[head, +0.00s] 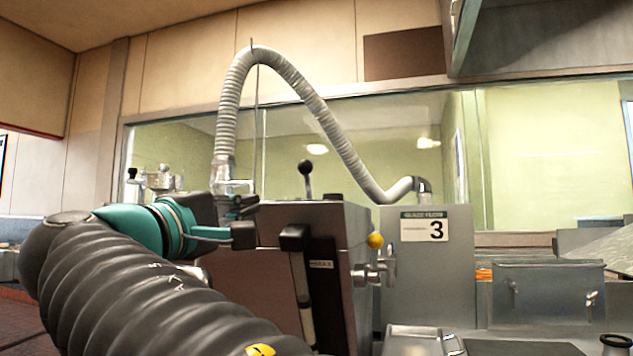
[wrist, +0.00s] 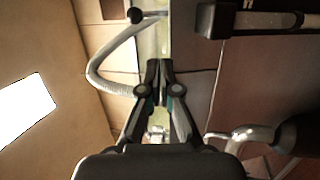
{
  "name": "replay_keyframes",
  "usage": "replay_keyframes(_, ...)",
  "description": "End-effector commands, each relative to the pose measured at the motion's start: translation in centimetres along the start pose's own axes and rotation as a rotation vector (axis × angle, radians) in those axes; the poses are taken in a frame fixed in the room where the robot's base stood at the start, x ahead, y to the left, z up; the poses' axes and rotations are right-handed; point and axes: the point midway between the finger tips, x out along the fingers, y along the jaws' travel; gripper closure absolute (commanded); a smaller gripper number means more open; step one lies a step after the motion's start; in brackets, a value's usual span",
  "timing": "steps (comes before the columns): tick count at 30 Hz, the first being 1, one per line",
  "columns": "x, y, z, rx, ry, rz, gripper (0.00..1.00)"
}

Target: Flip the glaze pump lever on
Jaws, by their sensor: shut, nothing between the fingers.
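A lever with a black block-shaped head (head: 296,238) and a pale rod running down from it is on the front of a brown-and-grey machine box (head: 255,290). It also shows at the upper right of the sideways wrist view (wrist: 222,19). A small dark label, too small to read surely, sits beside it. A second, black-knobbed lever (head: 306,168) stands upright on top of the box. No mark shows which is the pump lever. My gripper (head: 245,230) is left of the block-headed lever, apart from it. In the wrist view its fingers (wrist: 158,68) are shut and empty.
A yellow-knobbed valve (head: 375,241) sticks out at the box's right side. A ribbed hose (head: 310,95) arches above it to a grey panel marked 3 (head: 425,260). A glass window (head: 540,150) lies behind.

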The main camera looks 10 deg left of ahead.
Motion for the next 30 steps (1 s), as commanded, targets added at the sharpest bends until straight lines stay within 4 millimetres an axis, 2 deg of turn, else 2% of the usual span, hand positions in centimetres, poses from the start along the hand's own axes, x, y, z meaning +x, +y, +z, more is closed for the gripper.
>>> replay_keyframes(2,-1.6,1.3,-1.3,0.009,0.011,0.045,1.00)
replay_keyframes(6,-2.7,2.6,-2.0,0.017,0.012,0.084,1.00)
replay_keyframes(17,-2.6,2.6,-1.9,0.018,0.011,0.086,1.00)
replay_keyframes(23,-0.7,2.8,-1.9,0.017,0.008,0.085,1.00)
replay_keyframes(30,3.7,3.3,-1.9,0.017,0.006,0.086,1.00)
